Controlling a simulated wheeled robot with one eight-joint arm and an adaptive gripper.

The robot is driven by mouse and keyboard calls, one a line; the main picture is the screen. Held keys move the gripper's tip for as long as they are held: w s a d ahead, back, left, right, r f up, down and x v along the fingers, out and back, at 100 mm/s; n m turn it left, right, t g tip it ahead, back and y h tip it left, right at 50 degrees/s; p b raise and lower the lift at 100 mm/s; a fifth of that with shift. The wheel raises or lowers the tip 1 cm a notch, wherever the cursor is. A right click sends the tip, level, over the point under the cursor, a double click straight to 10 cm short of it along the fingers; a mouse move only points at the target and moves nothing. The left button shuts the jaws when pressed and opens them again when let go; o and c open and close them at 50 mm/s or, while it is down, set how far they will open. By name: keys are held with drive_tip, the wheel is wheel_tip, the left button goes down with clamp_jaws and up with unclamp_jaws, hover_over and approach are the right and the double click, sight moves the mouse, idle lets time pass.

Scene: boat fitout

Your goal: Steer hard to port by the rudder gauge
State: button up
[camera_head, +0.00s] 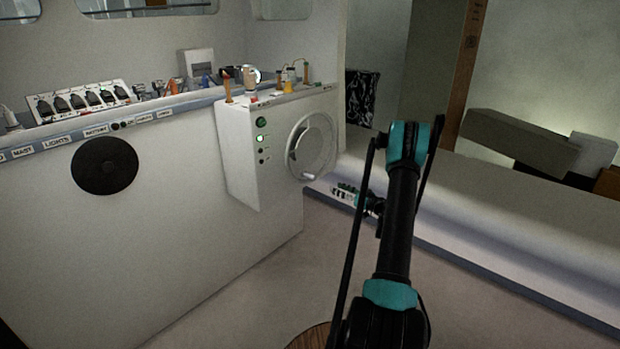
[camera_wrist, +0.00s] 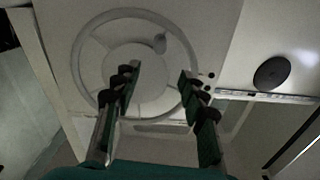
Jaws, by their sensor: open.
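A pale spoked steering wheel (camera_head: 310,148) is mounted on the side of a white console (camera_head: 238,155). A small knob (camera_head: 307,176) sits low on its rim. My gripper (camera_head: 345,192) is open and empty, to the right of and slightly below the wheel in the head view. The two fingers overlap parts of the wheel in the wrist view; I see no clear grip or contact. I cannot make out a rudder gauge.
The console face carries small round controls and a green light (camera_head: 262,138). A switch panel (camera_head: 80,100) and a dark round disc (camera_head: 104,165) are to the left. A long bench (camera_head: 500,215) runs along the right. Open floor lies below the console.

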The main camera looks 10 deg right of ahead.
sight(310, 176)
drive_tip(key=x, duration=1.6)
drive_tip(key=shift+w+a, duration=0.25)
drive_tip(key=shift+w, duration=0.05)
clamp_jaws()
